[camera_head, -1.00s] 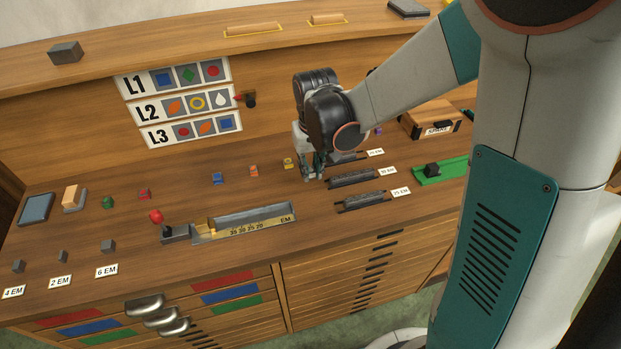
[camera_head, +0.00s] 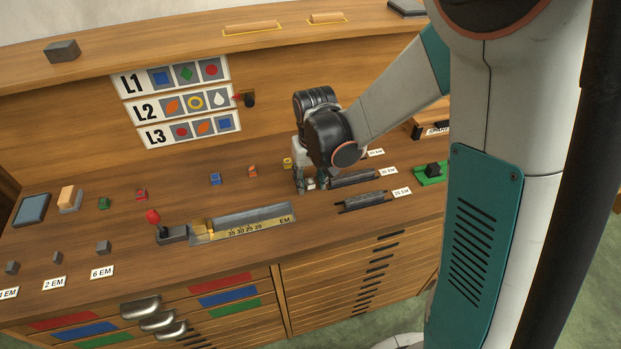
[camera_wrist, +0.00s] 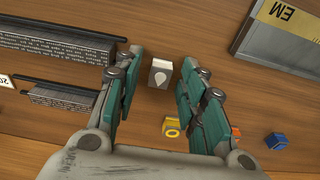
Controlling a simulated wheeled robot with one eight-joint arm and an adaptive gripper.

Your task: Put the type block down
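The type block (camera_wrist: 161,74) is a small pale block with a white drop on its grey face. In the wrist view it sits on the desk between my fingers, with a visible gap on each side. My gripper (camera_wrist: 161,60) is open around it, and neither finger appears to touch it. In the head view my gripper (camera_head: 309,186) is low over the desk, just left of the dark line racks, and largely hides the block.
The galley (camera_head: 250,221) marked EM lies to the left, also at upper right in the wrist view (camera_wrist: 260,40). Racked type lines (camera_wrist: 60,42) stand close to my left finger. Yellow (camera_wrist: 172,127), orange (camera_wrist: 235,131) and blue (camera_wrist: 276,140) blocks stand nearby. Bare wood lies between block and galley.

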